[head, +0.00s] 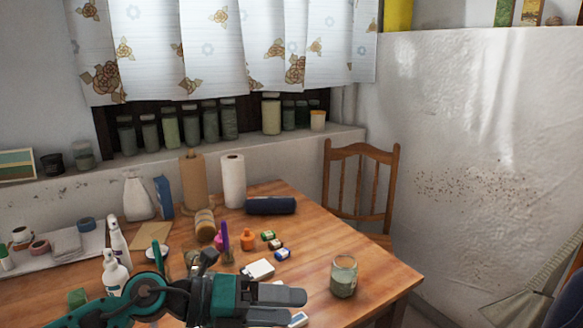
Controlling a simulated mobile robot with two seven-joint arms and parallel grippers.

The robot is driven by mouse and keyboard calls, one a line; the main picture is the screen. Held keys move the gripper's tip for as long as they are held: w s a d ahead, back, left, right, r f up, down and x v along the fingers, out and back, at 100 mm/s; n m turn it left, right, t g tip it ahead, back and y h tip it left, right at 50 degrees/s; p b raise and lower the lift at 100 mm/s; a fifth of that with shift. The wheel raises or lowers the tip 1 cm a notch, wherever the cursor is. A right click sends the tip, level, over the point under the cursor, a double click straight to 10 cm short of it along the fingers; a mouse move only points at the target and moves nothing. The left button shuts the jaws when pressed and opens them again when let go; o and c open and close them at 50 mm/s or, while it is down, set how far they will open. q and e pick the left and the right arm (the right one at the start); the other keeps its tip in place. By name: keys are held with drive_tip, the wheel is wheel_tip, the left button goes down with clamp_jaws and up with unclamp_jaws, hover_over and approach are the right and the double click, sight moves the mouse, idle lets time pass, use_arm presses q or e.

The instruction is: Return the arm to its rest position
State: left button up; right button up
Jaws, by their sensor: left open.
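My left arm comes in from the lower left over the wooden table (372,258). My left gripper (305,306) is at the bottom middle, its two dark fingers pointing right and apart, with nothing seen between them. A glass jar (344,277) stands on the table to the right of the fingertips, apart from them. My right arm and gripper do not show.
Behind the gripper are a white box (258,270), an orange bottle (248,239) and small paint pots. White spray bottles (115,272) stand at left. A wooden chair (361,152) stands behind the table.

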use_arm(q)
wheel_tip(320, 180, up, 8)
drive_tip(key=w+a+f+n+t, duration=0.1)
drive_tip(key=w+a+n+t, duration=0.1)
drive_tip(key=n+t, duration=1.25)
drive_tip(key=s+a+f+n+g+y, duration=0.2)
drive_tip(key=a+f+n+y, duration=0.9)
drive_tip(key=n+y, duration=0.4)
drive_tip(key=s+a+f+n+g, duration=0.3)
drive_tip(key=s+f+g, duration=0.3)
drive_tip(key=s, duration=0.5)
drive_tip(key=s+a+f+n+g, duration=0.35)
drive_tip(key=s+f+g, duration=0.3)
drive_tip(key=s, duration=0.45)
drive_tip(key=w+d+f+t+h+p, duration=0.2)
drive_tip(key=w+d+f+t, duration=0.1)
drive_tip(key=w+f+t, duration=0.4)
drive_tip(key=shift+w+d+m+t, duration=0.3)
drive_tip(key=shift+w+t, duration=0.2)
drive_tip(key=shift+w, duration=0.1)
